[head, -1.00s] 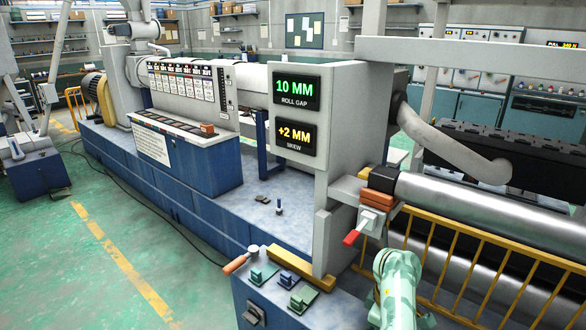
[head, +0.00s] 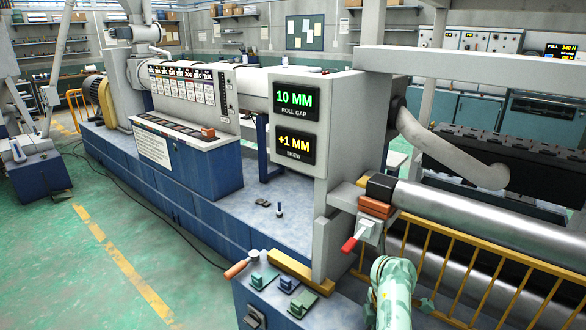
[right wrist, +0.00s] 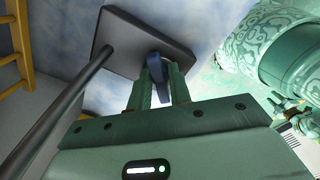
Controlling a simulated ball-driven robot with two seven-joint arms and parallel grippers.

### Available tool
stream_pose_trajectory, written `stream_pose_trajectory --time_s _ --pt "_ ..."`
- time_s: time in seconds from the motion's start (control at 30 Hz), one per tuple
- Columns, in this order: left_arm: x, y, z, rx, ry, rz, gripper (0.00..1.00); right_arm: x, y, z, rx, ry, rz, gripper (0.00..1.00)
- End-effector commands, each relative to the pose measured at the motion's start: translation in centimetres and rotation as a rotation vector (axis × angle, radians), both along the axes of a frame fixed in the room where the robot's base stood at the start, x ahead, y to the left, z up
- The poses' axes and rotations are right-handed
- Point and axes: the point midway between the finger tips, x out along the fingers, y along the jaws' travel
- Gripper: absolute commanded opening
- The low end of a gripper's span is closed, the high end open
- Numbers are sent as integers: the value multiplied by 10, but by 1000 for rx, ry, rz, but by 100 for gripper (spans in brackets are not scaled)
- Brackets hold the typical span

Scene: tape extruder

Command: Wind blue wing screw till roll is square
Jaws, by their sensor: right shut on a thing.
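The blue wing screw (right wrist: 157,72) shows in the right wrist view between the two fingers of my right gripper (right wrist: 155,90), which is shut on it. A dark square plate (right wrist: 118,38) is just behind it. In the head view the skew display (head: 296,144) reads +1 MM in yellow, and the roll gap display (head: 295,98) reads 10 MM in green. The silver roll (head: 470,216) runs off to the right behind a yellow rail. Only a pale green part of my right arm shows at the bottom of the head view; its gripper is hidden there. My left gripper is not in view.
A console (head: 262,304) at the bottom centre carries green and blue controls and a wooden-handled lever (head: 238,269). A red-handled switch (head: 352,242) sits by the roll's end. A dark rod (right wrist: 62,105) crosses the wrist view on the left. The green floor is open at left.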

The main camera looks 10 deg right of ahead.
Motion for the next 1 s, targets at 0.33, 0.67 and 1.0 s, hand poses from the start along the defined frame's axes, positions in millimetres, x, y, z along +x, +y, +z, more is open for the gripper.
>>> stream_pose_trajectory --time_s 0.33,0.67,1.0 --pt "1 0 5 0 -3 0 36 -1 1 -2 5 5 142 0" --pt "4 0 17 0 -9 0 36 -2 1 1 5 5 351 0" --pt "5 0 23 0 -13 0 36 -2 1 -2 6 5 561 0"
